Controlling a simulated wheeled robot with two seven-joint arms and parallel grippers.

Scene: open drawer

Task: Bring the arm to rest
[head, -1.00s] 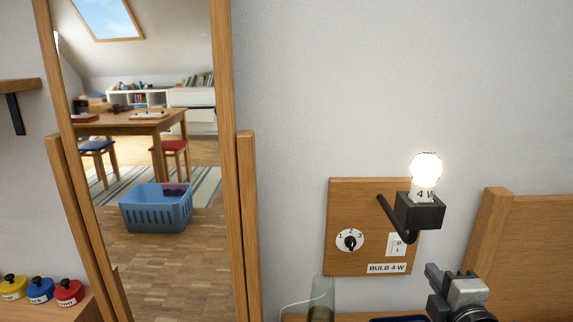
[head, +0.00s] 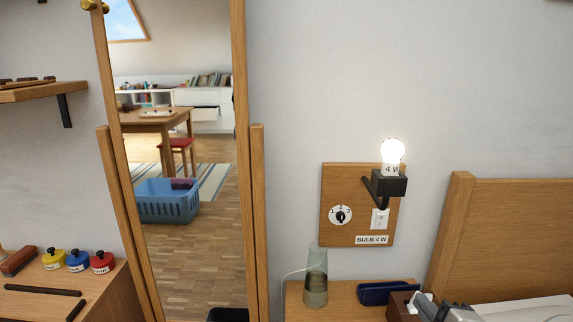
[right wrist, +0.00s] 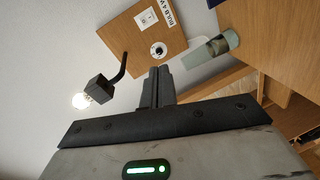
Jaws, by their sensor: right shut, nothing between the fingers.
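My right gripper (right wrist: 157,84) is shut and empty in the right wrist view, its fingers together. In the head view only a grey part of it (head: 458,313) shows at the bottom edge, right of the bedside table, and its fingertips are hard to make out. It is apart from the wall panel (head: 332,229), which carries a dial (head: 340,215), a switch (head: 380,218) and a lit bulb (head: 392,151) on a black holder (head: 388,184). The label reads BULB 4 W. My left gripper is not in view.
A greenish glass (head: 315,285) and a dark blue tray (head: 388,292) are on the bedside table (head: 345,304). A wooden headboard (head: 510,225) stands at right. A tall mirror frame (head: 240,150) and knobbed weights (head: 78,262) are at left. The wall above the panel is clear.

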